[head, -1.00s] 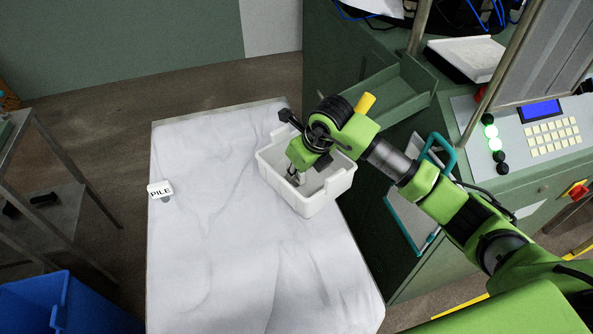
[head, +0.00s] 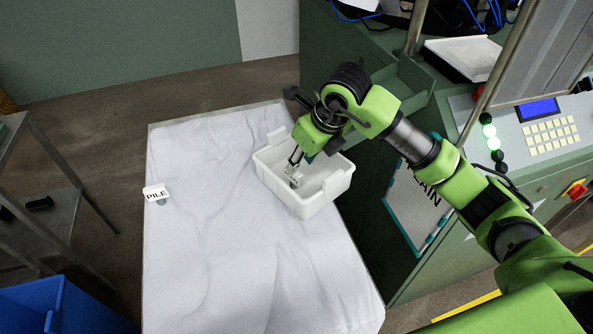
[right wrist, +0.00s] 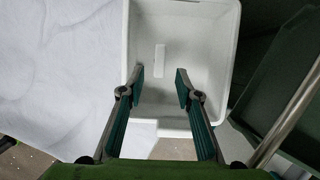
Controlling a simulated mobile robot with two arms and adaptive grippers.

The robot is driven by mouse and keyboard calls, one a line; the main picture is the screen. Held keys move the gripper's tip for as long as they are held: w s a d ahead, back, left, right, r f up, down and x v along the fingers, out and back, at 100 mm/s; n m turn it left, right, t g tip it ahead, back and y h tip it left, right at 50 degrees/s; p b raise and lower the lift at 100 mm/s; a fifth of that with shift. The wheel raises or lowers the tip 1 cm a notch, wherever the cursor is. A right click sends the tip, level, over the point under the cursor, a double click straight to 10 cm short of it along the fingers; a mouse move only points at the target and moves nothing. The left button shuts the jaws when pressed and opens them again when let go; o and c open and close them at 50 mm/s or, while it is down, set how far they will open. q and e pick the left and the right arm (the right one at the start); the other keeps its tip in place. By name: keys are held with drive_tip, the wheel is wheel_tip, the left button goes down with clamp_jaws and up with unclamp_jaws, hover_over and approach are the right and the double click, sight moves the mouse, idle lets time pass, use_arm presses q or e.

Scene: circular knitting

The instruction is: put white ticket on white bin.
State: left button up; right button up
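The white bin (head: 318,200) stands on the cloth-covered table, near its far right corner. My right gripper (head: 294,172) points down over the bin in the head view. In the right wrist view its two teal-padded fingers (right wrist: 160,88) are apart with nothing between them. A small white strip, which looks like the white ticket (right wrist: 160,58), lies inside the bin (right wrist: 205,50), beyond the fingertips. In the head view the fingers partly cover that spot, so I cannot clearly make out the ticket there. My left gripper is not in view.
A small white "PILE" sign (head: 157,194) stands at the table's left edge. The white-clothed table (head: 215,250) is otherwise clear. A green machine with a keypad (head: 548,135) stands at the right. A blue bin (head: 65,305) is at lower left, below a metal rack (head: 50,215).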

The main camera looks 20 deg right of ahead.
drive_tip(key=shift+v, duration=2.15)
